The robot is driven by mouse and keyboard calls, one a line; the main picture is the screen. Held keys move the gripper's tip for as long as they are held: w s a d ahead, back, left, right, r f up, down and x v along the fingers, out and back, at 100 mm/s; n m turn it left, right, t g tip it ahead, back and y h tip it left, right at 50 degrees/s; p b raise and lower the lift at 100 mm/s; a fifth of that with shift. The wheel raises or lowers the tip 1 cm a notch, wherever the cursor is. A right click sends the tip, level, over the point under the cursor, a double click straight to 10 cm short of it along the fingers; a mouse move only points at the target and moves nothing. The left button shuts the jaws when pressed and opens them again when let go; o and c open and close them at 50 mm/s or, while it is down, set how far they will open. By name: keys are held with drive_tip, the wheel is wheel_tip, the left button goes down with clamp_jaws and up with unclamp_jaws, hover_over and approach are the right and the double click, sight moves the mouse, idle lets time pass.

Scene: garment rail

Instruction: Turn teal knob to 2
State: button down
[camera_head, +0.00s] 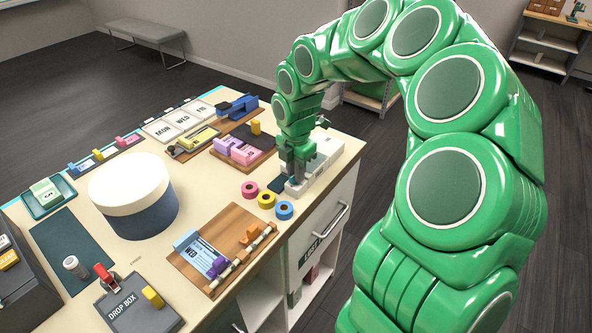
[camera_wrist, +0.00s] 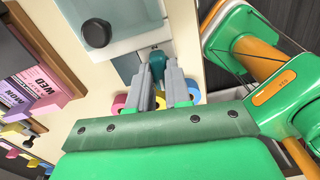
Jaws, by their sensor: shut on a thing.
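The teal knob (camera_wrist: 157,63) shows in the wrist view, between the tips of my gripper (camera_wrist: 159,72). My gripper is shut on the knob, with one grey finger on each side of it. In the head view, my gripper (camera_head: 294,178) points down at the near end of a white panel (camera_head: 324,154) by the table's right edge, and its fingers hide the knob. I see no readable number marks around the knob, so its setting cannot be told.
A black knob (camera_wrist: 97,33) stands on the same panel. Pink (camera_head: 250,189), yellow (camera_head: 266,199) and blue (camera_head: 284,210) tape rolls lie close to my gripper. A wooden board (camera_head: 205,282) and a large round box (camera_head: 132,195) stand farther left.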

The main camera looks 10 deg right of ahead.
drive_tip(key=m, duration=0.8)
drive_tip(key=shift+w+m, duration=0.1)
drive_tip(key=shift+m, duration=0.3)
drive_tip(key=m, duration=0.3)
drive_tip(key=shift+m, duration=0.3)
drive_tip(key=m, duration=0.4)
drive_tip(key=shift+m, duration=0.3)
drive_tip(key=m, duration=0.4)
drive_tip(key=shift+m, duration=0.3)
drive_tip(key=m, duration=0.8)
drive_tip(key=shift+m, duration=2.3)
